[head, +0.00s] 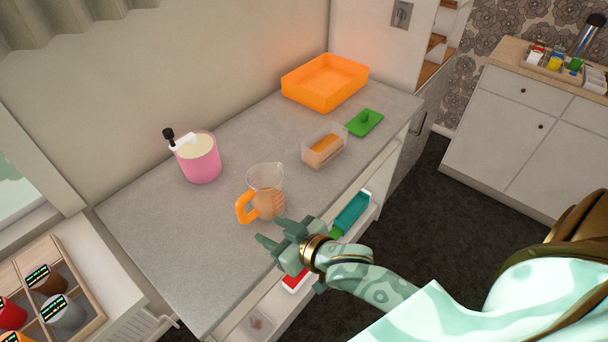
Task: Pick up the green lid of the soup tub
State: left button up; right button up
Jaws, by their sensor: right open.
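The green lid (366,123) lies flat on the grey counter, with a small knob on top. It is to the right of the clear soup tub (325,146), which stands open with orange-brown contents. My right gripper (268,232) is open and empty at the counter's front edge, close in front of the measuring jug. It is well to the left of and nearer than the lid. My left gripper is not in view.
A measuring jug (267,190) with an orange handle and a pink pot (198,158) stand on the counter (150,225). An orange tray (325,82) sits behind the lid. Shelves below the counter hold a teal item (352,212).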

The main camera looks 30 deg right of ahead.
aim_at(367, 119)
jog(key=z, duration=1.4)
